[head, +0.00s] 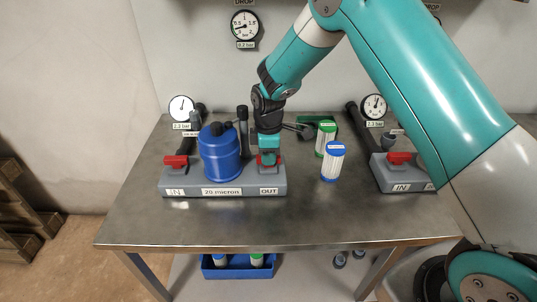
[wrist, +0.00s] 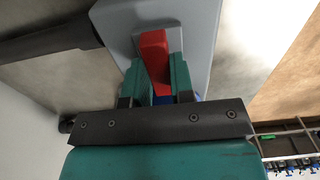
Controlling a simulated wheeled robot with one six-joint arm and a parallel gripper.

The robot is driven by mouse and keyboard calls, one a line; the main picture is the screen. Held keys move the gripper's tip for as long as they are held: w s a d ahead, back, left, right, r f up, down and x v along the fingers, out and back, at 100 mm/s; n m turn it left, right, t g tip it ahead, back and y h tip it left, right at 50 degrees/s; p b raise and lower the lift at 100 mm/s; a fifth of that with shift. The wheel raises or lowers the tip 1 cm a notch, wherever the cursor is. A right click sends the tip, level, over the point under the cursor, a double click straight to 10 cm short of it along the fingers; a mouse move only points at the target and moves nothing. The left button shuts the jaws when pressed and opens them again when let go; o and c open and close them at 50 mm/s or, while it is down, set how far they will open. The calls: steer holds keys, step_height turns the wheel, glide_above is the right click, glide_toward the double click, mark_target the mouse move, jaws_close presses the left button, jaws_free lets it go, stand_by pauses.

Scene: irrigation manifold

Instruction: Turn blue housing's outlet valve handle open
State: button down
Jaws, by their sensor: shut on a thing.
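The blue housing (head: 221,155) stands upright on a grey manifold block (head: 220,182) marked IN at left, "20 micron" in the middle and OUT at right. The red outlet valve handle (head: 268,159) is above the OUT label, mostly hidden behind my gripper (head: 268,150). In the wrist view my gripper (wrist: 160,82) is shut on the red handle (wrist: 155,55), with one teal finger on each side. The handle's full angle cannot be told in the head view. The red inlet handle (head: 176,161) is at the left end of the block.
A green-topped cartridge (head: 326,138) and a blue-topped cartridge (head: 333,161) stand right of the manifold. A second manifold (head: 404,180) with a red handle is at the table's right. Gauges (head: 181,108) and dark pipes stand behind. The table's front (head: 260,220) is clear.

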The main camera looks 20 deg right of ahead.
steer(key=shift+w+r, duration=0.1)
steer(key=c, duration=1)
jaws_free()
step_height(320, 180, up, 17)
steer(key=shift+r+b, duration=0.2)
steer(key=shift+b, duration=0.5)
steer(key=s+a+r+m+y, duration=0.1)
steer(key=s+m, duration=0.1)
steer(key=s, duration=0.8)
steer(key=s+a+r+m+y, duration=0.1)
steer(key=s+a+r+m, duration=0.1)
steer(key=s, duration=0.9)
steer(key=s+a+r+m+y, duration=0.1)
steer(key=s+m+y, duration=0.1)
steer(key=s, duration=0.8)
steer(key=shift+s+a+r+m, duration=0.25)
steer(key=shift+a+m, duration=0.1)
steer(key=shift+m, duration=0.35)
